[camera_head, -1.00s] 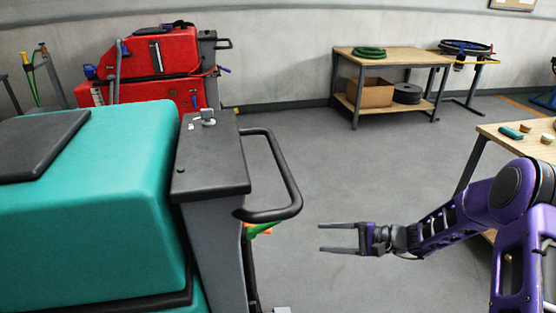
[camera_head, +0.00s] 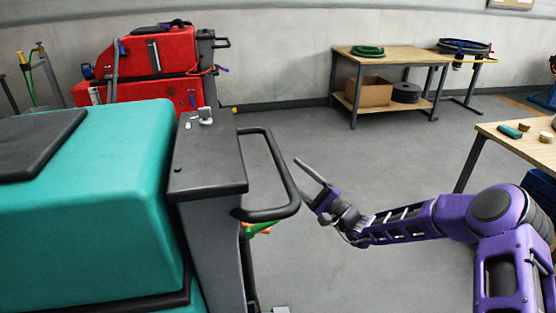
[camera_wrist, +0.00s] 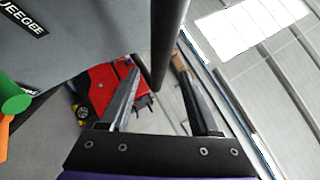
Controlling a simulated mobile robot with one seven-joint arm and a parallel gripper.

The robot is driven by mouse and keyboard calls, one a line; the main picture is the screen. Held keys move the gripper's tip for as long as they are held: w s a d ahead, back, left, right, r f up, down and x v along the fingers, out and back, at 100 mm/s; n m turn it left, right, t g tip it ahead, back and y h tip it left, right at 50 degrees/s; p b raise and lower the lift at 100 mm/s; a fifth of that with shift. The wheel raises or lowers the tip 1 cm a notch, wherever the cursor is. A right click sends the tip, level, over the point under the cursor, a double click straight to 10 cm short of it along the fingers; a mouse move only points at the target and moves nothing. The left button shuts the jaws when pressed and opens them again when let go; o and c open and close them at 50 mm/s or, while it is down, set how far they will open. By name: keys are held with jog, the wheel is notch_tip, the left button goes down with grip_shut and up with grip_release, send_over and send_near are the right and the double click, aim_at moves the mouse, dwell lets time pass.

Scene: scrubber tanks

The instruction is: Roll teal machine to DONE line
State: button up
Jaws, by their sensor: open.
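The teal machine (camera_head: 95,215) fills the left of the head view, with a grey control column and a black top panel (camera_head: 208,165). Its black looped handle (camera_head: 285,175) sticks out to the right. My gripper (camera_head: 306,178) is open beside the handle's right end, with its fingers pointing up and left; I cannot tell whether it touches. In the wrist view my gripper's two fingers (camera_wrist: 162,95) are apart, and the dark handle bar (camera_wrist: 168,40) shows between and beyond them. No DONE line can be made out.
A red machine (camera_head: 160,65) stands at the back left. A wooden workbench (camera_head: 390,55) with a green hose coil is at the back wall, and another table (camera_head: 520,140) is at the right. Grey floor (camera_head: 340,140) between them is clear.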

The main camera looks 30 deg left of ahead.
aim_at(278, 159)
jog(key=x, duration=0.6)
jog(key=shift+a+r, duration=0.15)
jog(key=shift+a, duration=0.15)
grip_shut()
dwell(1.1)
